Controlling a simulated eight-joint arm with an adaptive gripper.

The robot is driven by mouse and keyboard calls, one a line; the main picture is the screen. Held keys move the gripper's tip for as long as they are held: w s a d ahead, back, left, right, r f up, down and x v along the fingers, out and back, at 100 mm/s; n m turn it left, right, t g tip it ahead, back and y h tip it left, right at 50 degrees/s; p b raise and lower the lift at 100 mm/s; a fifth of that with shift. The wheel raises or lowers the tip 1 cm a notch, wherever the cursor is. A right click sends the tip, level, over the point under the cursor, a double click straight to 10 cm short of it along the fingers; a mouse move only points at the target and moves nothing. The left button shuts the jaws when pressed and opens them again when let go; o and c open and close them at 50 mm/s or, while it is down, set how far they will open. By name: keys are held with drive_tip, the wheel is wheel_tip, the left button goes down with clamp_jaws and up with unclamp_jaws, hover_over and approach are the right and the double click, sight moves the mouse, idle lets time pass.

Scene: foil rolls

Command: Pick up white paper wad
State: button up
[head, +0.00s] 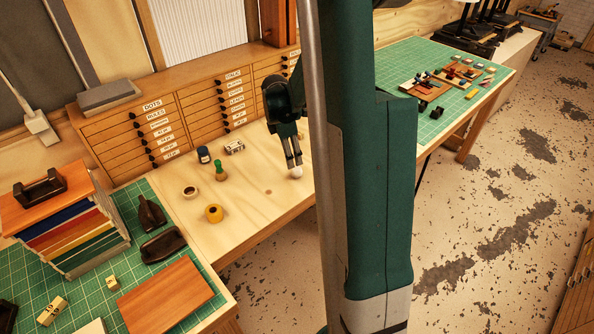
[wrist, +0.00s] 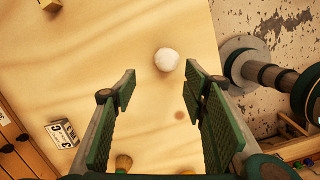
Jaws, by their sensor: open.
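The white paper wad (head: 296,172) lies on the pale wooden tabletop (head: 250,205), near its front edge. In the wrist view the wad (wrist: 167,60) is a small round white ball just beyond my fingertips, a little right of the middle between them. My gripper (head: 293,163) points down at the wad in the head view, with its fingertips close above it. In the wrist view my gripper (wrist: 160,82) has its two green-padded fingers spread wide with nothing between them. Whether a fingertip touches the wad cannot be told.
On the same tabletop are a yellow roll (head: 214,213), a green-based peg (head: 220,172), a dark jar (head: 203,155), a small cup (head: 190,191) and a small metal block (head: 234,147). Labelled drawers (head: 160,130) stand behind. The tabletop around the wad is clear.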

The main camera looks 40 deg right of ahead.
sight(297, 169)
drive_tip(key=shift+s+d+f, duration=0.15)
drive_tip(key=shift+s+d, duration=0.2)
drive_tip(key=shift+s, duration=0.3)
drive_tip(key=shift+f, duration=0.15)
drive_tip(key=shift+d+f, duration=0.15)
drive_tip(key=shift+f, duration=1)
drive_tip(key=shift+s+d+f+p, duration=0.1)
drive_tip(key=shift+d+f+p, duration=0.15)
drive_tip(key=shift+f, duration=1.05)
drive_tip(key=shift+s+d+f+p, duration=0.1)
drive_tip(key=shift+d+f, duration=0.1)
drive_tip(key=shift+f, duration=1.05)
drive_tip(key=c, duration=0.8)
